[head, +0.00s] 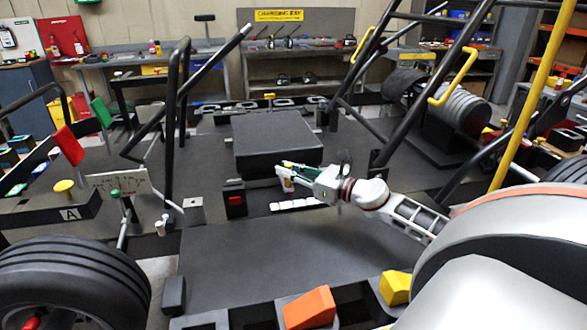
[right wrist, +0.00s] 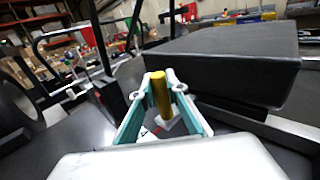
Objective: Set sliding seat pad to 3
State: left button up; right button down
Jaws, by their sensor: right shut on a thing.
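The sliding seat pad (head: 272,141) is a thick dark block on the kart's floor, near the middle of the head view. In the right wrist view the pad (right wrist: 235,55) fills the upper right, close beyond the fingers. My right gripper (head: 284,178) is at the pad's near edge. Its teal fingers are shut on an upright yellow post (right wrist: 161,92), one on each side. A row of white marker tiles (head: 297,204) lies on the floor just below the gripper; their numbers are too small to read. My left gripper is not in view.
A dark block with a red button (head: 236,200) stands left of the gripper. Black roll-bar tubes rise on both sides. A signboard with lever (head: 118,183) stands at left. The flat floor panel (head: 270,255) in front is clear. Orange (head: 309,308) and yellow (head: 395,287) pedals are near the front.

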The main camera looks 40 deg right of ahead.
jog(key=shift+d, duration=0.1)
jog(key=c, duration=2)
grip_release()
jog(key=shift+s+d, duration=0.1)
jog(key=shift+s, duration=0.1)
jog(key=shift+s+d+f, duration=0.1)
jog(key=shift+s+d, duration=0.05)
jog(key=shift+s, duration=0.45)
jog(key=v, duration=1)
jog(key=shift+s+d, duration=0.1)
jog(key=shift+s, duration=0.2)
